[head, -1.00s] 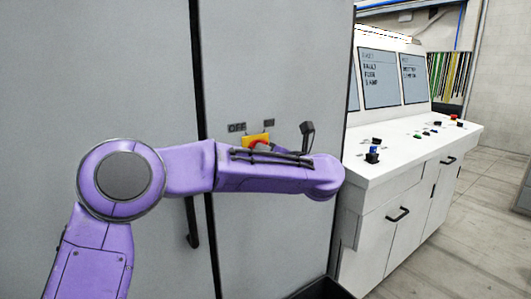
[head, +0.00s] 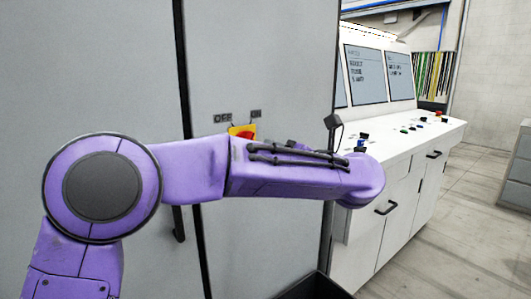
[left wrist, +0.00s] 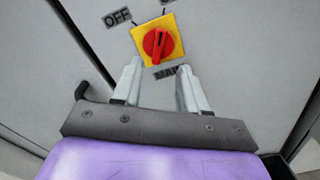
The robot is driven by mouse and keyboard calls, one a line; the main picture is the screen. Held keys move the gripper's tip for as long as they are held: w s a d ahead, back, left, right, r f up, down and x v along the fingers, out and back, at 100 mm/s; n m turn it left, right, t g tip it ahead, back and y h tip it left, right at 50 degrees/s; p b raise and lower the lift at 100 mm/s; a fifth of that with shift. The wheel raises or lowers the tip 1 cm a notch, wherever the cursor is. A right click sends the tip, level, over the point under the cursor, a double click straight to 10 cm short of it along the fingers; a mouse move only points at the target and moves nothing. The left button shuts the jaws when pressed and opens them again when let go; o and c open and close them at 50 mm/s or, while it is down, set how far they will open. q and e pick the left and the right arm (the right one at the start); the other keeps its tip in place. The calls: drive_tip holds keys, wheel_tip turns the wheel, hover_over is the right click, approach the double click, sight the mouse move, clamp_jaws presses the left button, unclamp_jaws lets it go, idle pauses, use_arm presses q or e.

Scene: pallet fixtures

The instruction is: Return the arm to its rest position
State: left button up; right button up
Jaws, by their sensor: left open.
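My left arm (head: 290,170) crosses the head view from the left in front of a grey cabinet. Its gripper is hidden behind the arm there. In the left wrist view my left gripper (left wrist: 160,66) is open, with two pale fingers apart and nothing between them. A red rotary knob (left wrist: 158,43) on a yellow square plate (left wrist: 138,35) lies just beyond the fingertips, higher in the picture. The knob's grip stands roughly upright in that view. In the head view the yellow plate (head: 235,130) shows above the arm, partly covered. My right gripper is not in view.
The grey cabinet (head: 90,70) fills the left, with a dark vertical handle (head: 178,222) below the arm. A white control console (head: 375,220) with screens and buttons stands to the right. Open floor (head: 450,250) lies beyond it.

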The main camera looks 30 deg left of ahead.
use_arm(q)
drive_tip(key=shift+s+d, duration=0.15)
drive_tip(key=shift+d, duration=0.05)
idle(0.4)
